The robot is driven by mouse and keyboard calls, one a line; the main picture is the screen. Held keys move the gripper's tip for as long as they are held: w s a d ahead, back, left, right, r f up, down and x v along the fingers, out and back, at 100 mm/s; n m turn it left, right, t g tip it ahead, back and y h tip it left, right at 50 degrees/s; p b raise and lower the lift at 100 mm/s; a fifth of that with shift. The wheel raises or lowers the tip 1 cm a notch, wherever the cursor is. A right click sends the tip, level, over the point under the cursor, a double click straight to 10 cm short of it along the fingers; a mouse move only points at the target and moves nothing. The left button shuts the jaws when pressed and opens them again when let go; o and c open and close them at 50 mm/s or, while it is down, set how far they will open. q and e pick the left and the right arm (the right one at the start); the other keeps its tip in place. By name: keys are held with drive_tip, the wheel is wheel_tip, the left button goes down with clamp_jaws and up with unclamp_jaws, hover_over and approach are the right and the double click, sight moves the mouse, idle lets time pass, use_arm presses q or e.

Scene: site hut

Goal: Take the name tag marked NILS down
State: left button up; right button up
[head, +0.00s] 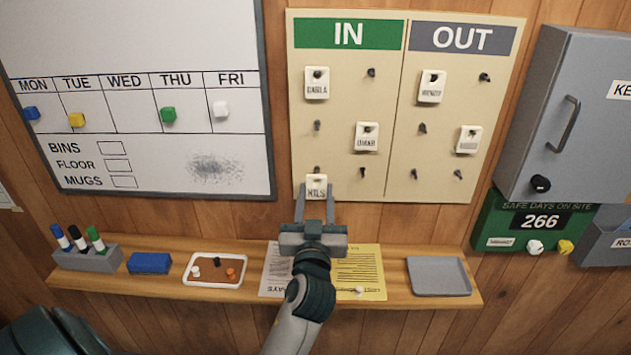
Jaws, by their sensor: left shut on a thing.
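The NILS name tag (316,182) is a small white tag at the bottom left of the IN side of the in/out board (390,110). A dark peg shows at its top, so it appears still on or right at its peg. My left gripper (316,194) comes up from below and is shut on the NILS tag, its fingers at the tag's left and right sides. The lower part of the tag is partly hidden by the gripper. My right gripper is not in view.
Other tags hang nearby: one marked UMAR (366,137), one at upper left (317,85), and two under OUT. Several pegs are bare. A wooden shelf (400,293) below holds papers, a grey tray (438,276) and a small dish (214,283). A grey cabinet (560,110) stands right.

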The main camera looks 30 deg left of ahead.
sight(316, 189)
use_arm(q)
drive_tip(key=shift+r+v, duration=0.1)
drive_tip(key=shift+v, duration=0.7)
drive_tip(key=shift+r+v, duration=0.15)
drive_tip(key=shift+v, duration=0.65)
